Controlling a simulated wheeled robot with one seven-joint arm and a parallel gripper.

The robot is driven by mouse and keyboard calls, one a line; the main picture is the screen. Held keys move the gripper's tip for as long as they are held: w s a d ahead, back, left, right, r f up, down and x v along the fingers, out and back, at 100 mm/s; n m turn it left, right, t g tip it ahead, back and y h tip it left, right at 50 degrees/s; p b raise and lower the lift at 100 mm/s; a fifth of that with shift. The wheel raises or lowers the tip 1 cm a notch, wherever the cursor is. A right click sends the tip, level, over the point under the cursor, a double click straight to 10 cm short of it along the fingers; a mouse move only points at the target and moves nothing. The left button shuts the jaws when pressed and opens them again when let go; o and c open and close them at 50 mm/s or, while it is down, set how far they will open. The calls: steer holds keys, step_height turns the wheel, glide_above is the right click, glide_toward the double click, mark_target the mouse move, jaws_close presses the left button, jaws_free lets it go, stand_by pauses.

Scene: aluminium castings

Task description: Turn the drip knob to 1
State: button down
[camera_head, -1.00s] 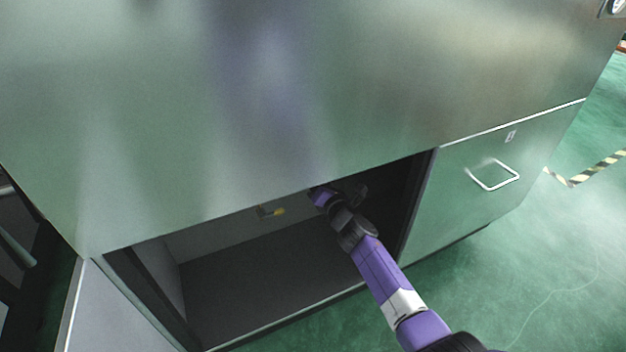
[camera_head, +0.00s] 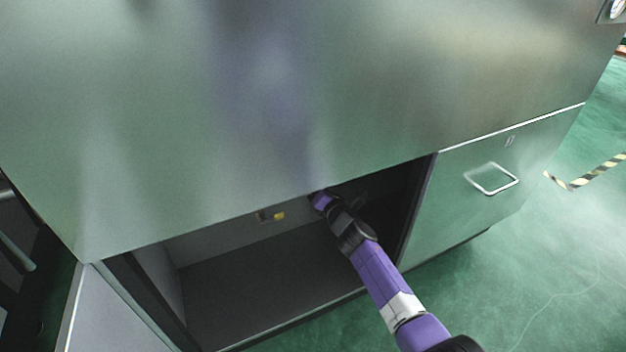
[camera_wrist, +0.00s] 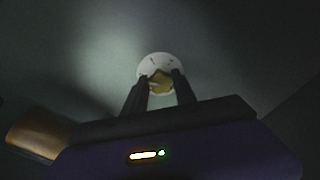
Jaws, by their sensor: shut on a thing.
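The drip knob (camera_wrist: 160,81) is a small yellowish piece on a round white dial plate (camera_wrist: 154,63) in the wrist view. Dark marks show on the plate, but I cannot read any numbers. My gripper (camera_wrist: 159,82) is shut on the knob, with one dark finger on either side of it. In the head view my purple arm reaches into the open compartment of the metal cabinet (camera_head: 230,120). There the knob and my fingertips are hidden behind the cabinet's upper panel.
A yellow-handled fitting (camera_head: 277,216) sits on the compartment's back wall, left of my arm. The compartment floor (camera_head: 250,275) is bare. A closed door with a wire handle (camera_head: 491,179) is on the right. Striped tape (camera_head: 590,174) marks the green floor.

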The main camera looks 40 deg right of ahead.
steer(key=m+p, duration=0.2)
steer(key=m, duration=0.5)
steer(key=m+p, duration=0.2)
steer(key=m, duration=0.6)
steer(key=m+p, duration=0.1)
steer(key=m, duration=0.7)
steer(key=shift+f+p, duration=0.4)
steer(key=shift+m, duration=0.3)
steer(key=c, duration=1)
jaws_free()
